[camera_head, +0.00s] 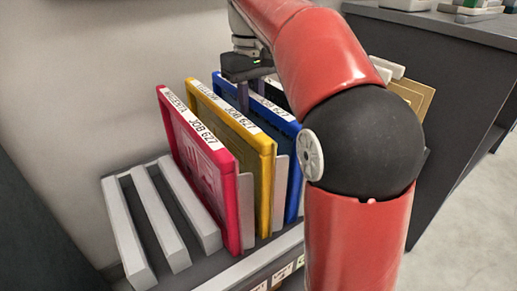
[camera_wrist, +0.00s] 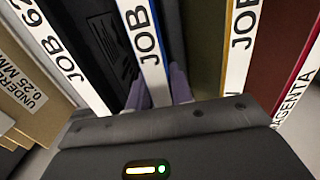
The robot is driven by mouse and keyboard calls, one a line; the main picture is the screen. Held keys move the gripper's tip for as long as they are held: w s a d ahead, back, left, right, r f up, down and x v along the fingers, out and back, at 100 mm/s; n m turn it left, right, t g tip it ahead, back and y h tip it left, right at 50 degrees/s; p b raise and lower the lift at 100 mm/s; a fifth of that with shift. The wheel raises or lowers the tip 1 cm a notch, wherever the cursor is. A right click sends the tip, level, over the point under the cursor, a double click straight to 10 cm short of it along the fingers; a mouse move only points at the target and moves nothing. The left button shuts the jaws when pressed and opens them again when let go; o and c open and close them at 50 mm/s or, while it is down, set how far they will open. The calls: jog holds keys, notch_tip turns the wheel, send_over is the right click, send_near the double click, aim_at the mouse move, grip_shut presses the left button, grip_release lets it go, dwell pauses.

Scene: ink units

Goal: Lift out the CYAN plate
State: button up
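The cyan plate (camera_head: 293,135), which looks bright blue, stands upright in the rack between the yellow plate (camera_head: 262,150) and a black plate (camera_head: 275,95). Its white top label reads JOB in the wrist view (camera_wrist: 151,50). My gripper (camera_head: 252,92) is above its top edge, pointing down. In the wrist view its two pale purple fingers (camera_wrist: 162,90) are on either side of this plate, close against it with no clear gap. The plate's top is about level with its neighbours. My arm hides its far part in the head view.
A magenta plate (camera_head: 205,175) stands left of the yellow one. The grey rack (camera_head: 135,235) has empty slots at the left. Tan boards (camera_head: 412,95) are at the right, beside a dark cabinet (camera_head: 455,110). A wall is close behind.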

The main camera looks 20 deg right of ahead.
grip_shut()
notch_tip(320, 180, up, 11)
jog(key=p, duration=1.1)
jog(key=shift+r, duration=0.1)
